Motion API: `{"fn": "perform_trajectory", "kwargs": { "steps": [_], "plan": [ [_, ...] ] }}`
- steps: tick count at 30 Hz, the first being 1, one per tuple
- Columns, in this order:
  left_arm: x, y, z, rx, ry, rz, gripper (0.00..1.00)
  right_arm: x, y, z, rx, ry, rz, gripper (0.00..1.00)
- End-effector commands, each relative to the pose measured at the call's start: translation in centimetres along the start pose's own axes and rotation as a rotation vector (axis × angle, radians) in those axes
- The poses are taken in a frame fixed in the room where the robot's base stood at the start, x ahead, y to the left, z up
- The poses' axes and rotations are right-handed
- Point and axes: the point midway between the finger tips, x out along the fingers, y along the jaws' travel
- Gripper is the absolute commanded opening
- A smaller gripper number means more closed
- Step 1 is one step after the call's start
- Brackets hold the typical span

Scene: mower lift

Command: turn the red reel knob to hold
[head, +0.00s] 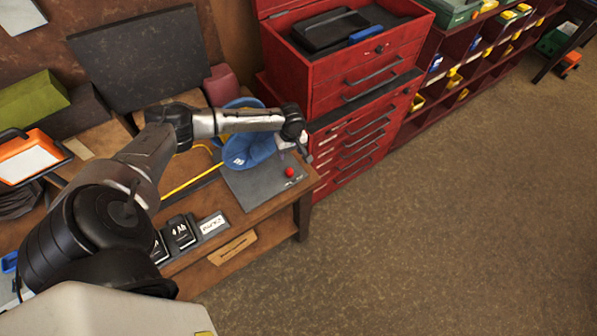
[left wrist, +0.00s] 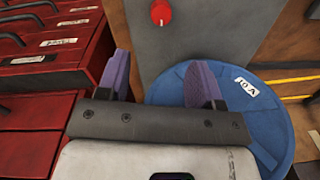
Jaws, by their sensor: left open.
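The red reel knob (head: 290,172) sits on a grey plate (head: 250,192) at the right end of the wooden bench. In the left wrist view the knob (left wrist: 161,12) is at the top edge, partly cut off, with a small light mark on it. My left gripper (head: 303,150) is at the bench's right end, just behind the knob in the head view. Its two purple fingers (left wrist: 162,72) are spread with nothing between them. The knob lies beyond the fingertips, apart from them. My right gripper is in neither view.
A blue round item (left wrist: 222,115) with a white label lies beside and beneath the right finger in the wrist view. The red tool chest (head: 350,125) stands close to the gripper. The floor at right is clear.

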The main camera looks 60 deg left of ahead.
Motion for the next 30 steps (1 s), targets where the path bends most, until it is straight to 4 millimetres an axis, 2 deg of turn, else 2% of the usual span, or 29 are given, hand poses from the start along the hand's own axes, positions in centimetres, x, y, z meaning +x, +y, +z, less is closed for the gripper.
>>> {"fn": "perform_trajectory", "kwargs": {
  "steps": [12,18,24,30],
  "plan": [
    [7.8,0.0,0.2,0.003,-0.001,-0.003,0.60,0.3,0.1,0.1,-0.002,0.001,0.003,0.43],
    [10.6,0.0,0.1,0.004,0.000,-0.003,0.60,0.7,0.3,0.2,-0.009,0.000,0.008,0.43],
    [12.0,0.0,0.1,0.004,0.000,-0.001,0.60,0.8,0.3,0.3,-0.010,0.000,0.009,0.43],
    [12.4,0.0,0.1,0.005,0.000,-0.001,0.60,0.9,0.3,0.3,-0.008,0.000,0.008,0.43]
  ]
}}
